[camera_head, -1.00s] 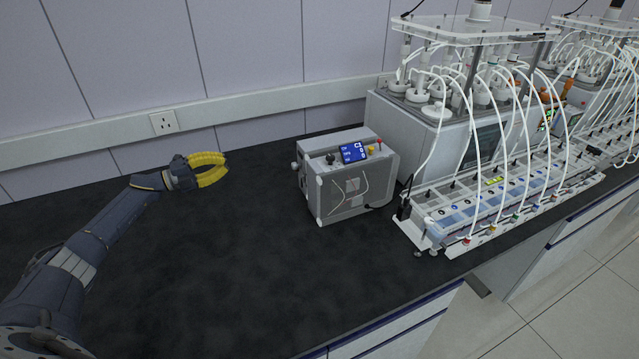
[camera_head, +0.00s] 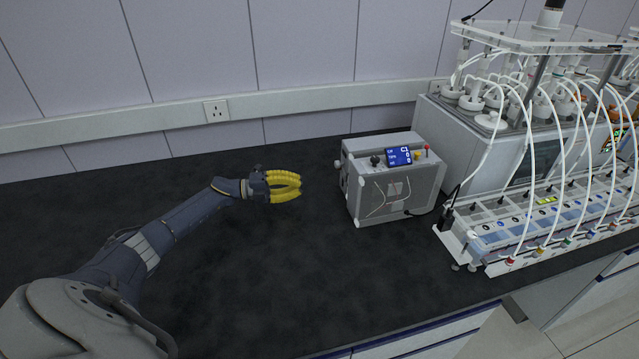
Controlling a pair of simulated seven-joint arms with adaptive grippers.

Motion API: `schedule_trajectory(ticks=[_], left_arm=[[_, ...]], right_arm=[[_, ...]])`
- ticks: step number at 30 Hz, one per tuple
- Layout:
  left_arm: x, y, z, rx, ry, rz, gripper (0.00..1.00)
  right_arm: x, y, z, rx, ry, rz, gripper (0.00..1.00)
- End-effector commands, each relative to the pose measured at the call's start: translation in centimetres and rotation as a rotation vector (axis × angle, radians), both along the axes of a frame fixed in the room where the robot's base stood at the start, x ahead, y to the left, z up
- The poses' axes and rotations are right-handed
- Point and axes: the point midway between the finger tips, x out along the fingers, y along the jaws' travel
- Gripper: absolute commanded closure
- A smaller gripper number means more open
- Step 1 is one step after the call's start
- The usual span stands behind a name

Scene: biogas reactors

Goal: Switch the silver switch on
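A grey and silver instrument box (camera_head: 398,188) stands upright on the dark bench right of centre. Its top panel has a blue display (camera_head: 399,156), a black knob (camera_head: 376,161), a yellow button (camera_head: 418,156) and a small red-tipped lever (camera_head: 427,150). I cannot make out which small part is the silver switch, nor its position. My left gripper (camera_head: 299,186) has curved yellow fingers with a gap between them. It is open and empty above the bench, left of the box and apart from it. My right gripper is not in view.
A large reactor unit (camera_head: 455,130) with white tubes stands right of the box. A white rack (camera_head: 500,225) with coloured fittings stands in front of it. A wall socket (camera_head: 216,110) is behind. The bench (camera_head: 270,280) in front and left is clear.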

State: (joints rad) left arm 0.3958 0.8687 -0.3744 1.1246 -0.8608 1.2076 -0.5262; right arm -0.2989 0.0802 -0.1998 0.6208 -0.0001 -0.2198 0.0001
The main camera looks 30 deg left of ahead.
Motion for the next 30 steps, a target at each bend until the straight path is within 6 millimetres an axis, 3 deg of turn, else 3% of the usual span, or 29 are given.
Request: schedule_trajectory(ticks=[18, 30], left_arm=[[6.2, -7.8, 0.1, -0.001, -0.002, -0.001, 1.0], [8.2, -10.3, 0.0, 0.0, 0.0, 0.0, 1.0]], right_arm=[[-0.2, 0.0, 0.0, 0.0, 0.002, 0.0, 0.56], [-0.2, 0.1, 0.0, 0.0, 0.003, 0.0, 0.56]])
